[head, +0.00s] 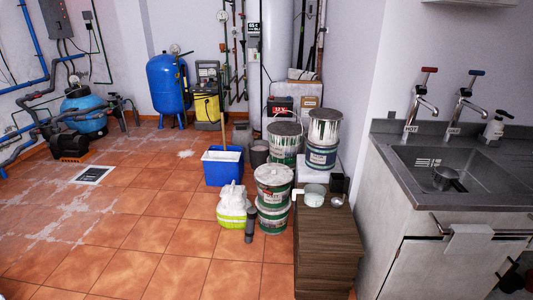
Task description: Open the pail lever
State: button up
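Several paint pails with pale lids and green or blue labels stand grouped in the middle of the head view. One white and green pail (274,185) sits on top of another (272,219) at the front. Behind them is a green-labelled pail (284,150). To its right, a silver-topped pail (324,128) stands on a blue-labelled one (320,157). No lever on any pail is clear enough to make out at this size. I cannot tell whether any lid clamp is open or shut. My gripper is not in view.
A brown wooden cabinet (326,262) bearing a small pale pot (313,195) stands right of the pails. A blue bucket (223,167) and a white bag in a lime tub (233,206) are left. A sink counter (505,208) is at right.

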aim_at(265, 191)
jog(key=i, duration=0.9)
jog(key=i+l+u, duration=0.1)
jog(key=i, duration=0.85)
jog(key=i+l+u, duration=0.1)
jog(key=i+u, duration=0.2)
jog(key=i, duration=0.15)
jog(key=i+l+u, duration=0.3)
jog(key=i, duration=0.15)
jog(key=i+l+u, duration=0.25)
jog(key=i, duration=0.2)
